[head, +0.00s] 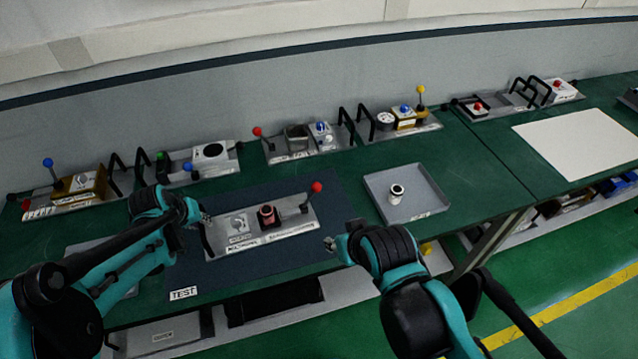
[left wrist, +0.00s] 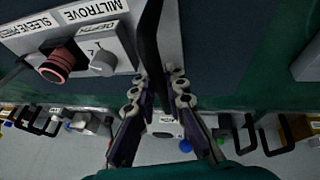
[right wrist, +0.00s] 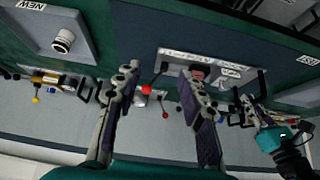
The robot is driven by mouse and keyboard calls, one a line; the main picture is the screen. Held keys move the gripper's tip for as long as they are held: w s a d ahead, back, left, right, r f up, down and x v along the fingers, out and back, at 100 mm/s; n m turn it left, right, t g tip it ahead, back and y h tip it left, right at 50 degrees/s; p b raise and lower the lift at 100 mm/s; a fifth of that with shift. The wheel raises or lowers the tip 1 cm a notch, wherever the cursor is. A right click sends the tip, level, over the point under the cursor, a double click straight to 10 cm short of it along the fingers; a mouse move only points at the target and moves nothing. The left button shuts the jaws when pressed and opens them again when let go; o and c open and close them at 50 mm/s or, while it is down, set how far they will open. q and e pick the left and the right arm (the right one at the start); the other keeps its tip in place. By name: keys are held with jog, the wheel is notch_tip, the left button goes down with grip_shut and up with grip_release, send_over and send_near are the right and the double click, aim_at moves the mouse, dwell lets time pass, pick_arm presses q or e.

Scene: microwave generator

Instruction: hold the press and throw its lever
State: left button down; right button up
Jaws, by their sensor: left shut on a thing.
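The press (head: 290,228) is a grey plate on the dark mat, with a dial block (head: 238,224), a dark red sleeve holder (head: 268,216) and a lever with a red ball (head: 317,187) at its right end. In the left wrist view its label reads Miltrove sleeve press. My left gripper (head: 204,216) is shut on the black handle (left wrist: 151,45) at the press's left end. My right gripper (head: 333,243) is open and empty, in front of and to the right of the press, apart from the lever. The red ball (right wrist: 148,88) appears between its fingers in the right wrist view.
A grey tray (head: 437,206) holding a white cylinder (head: 396,193) stands right of the mat (head: 200,283). Several other devices with levers and black handles line the back of the green table. A white sheet (head: 570,140) lies at the far right.

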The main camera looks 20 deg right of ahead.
dwell(0.5)
jog(key=c, duration=0.7)
jog(key=shift+w+m, duration=0.25)
jog(key=shift+m, duration=0.15)
grip_shut()
jog(key=w+d+f+m+g+y, duration=0.1)
jog(key=w+d+m+y, duration=0.45)
jog(key=w+m, duration=0.4)
jog(key=w+d+m+y, duration=0.5)
jog(key=w+d+m, duration=0.2)
jog(key=w+m, duration=0.25)
jog(key=w+a+f, duration=0.3)
jog(key=a+f, duration=0.4)
jog(key=shift+w+f+m, duration=0.2)
jog(key=shift+f+m, duration=0.05)
jog(key=shift+m, duration=0.05)
